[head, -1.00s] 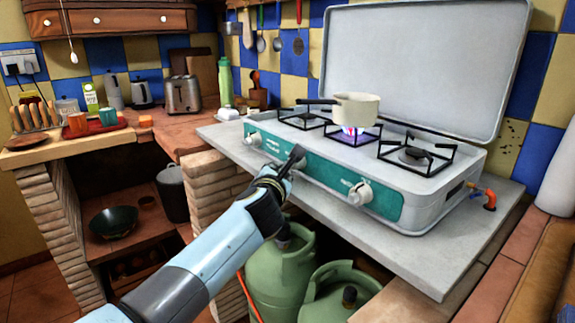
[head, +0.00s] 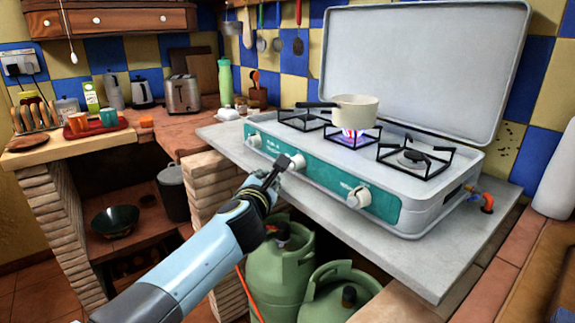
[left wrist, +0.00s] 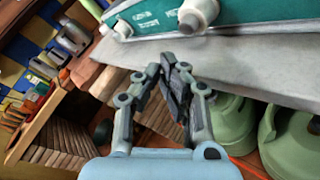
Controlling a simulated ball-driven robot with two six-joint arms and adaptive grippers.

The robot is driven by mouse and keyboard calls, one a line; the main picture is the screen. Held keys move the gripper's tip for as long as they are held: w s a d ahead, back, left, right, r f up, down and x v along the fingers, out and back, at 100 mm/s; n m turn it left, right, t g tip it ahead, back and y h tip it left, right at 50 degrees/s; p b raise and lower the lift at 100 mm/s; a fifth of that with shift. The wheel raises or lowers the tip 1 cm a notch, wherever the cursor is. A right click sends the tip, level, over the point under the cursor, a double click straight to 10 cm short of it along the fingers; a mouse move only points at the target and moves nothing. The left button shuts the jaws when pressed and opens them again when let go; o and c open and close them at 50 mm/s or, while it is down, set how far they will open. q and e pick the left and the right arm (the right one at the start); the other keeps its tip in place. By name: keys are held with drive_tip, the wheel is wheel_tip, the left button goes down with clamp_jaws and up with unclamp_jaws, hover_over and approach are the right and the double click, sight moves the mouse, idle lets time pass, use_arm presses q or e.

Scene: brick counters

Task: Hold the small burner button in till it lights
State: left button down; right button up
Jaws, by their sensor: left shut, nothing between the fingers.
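The camping stove (head: 325,178) has a teal front panel with three pale knobs: left (head: 254,140), middle (head: 297,161) and right (head: 358,196). A blue-violet flame (head: 354,134) burns on the middle burner under a cream pan (head: 355,111). No flame shows on the left burner (head: 303,118) or the right burner (head: 414,158). My left gripper (head: 279,165) is shut and empty, just in front of and below the middle knob. In the left wrist view its fingertips (left wrist: 177,72) are apart from the nearest knob (left wrist: 199,14). My right gripper is out of view.
The stove stands on a grey slab (head: 430,253) whose front edge is near my gripper. Green gas bottles (head: 280,265) stand below, with an orange hose. A brick pillar (head: 208,185) is to the left. The stove lid (head: 420,65) is up behind.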

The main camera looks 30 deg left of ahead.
use_arm(q)
drive_tip(key=s, duration=0.1)
drive_tip(key=s+a+p, duration=0.1)
drive_tip(key=s, duration=0.1)
drive_tip(key=shift+a+r, duration=0.1)
drive_tip(key=shift+s, duration=0.1)
idle(0.4)
drive_tip(key=s+d+f+m+g+h+b, duration=0.1)
drive_tip(key=s+d+f+m+g+h, duration=0.15)
drive_tip(key=s+f+m, duration=1.05)
drive_tip(key=s+d+f+m+g+h, duration=0.1)
drive_tip(key=s+f+m+g+h, duration=0.15)
drive_tip(key=s+f, duration=1.2)
drive_tip(key=s+d+f+m+g, duration=0.1)
drive_tip(key=s+f+m+g, duration=0.3)
drive_tip(key=s+f+m, duration=0.5)
drive_tip(key=s+d+f+m+g, duration=0.1)
drive_tip(key=s+f+m+g, duration=0.4)
drive_tip(key=s, duration=1.2)
wheel_tip(320, 180, down, 5)
drive_tip(key=m, duration=0.4)
drive_tip(key=shift+d+h, duration=0.15)
drive_tip(key=shift+h, duration=0.15)
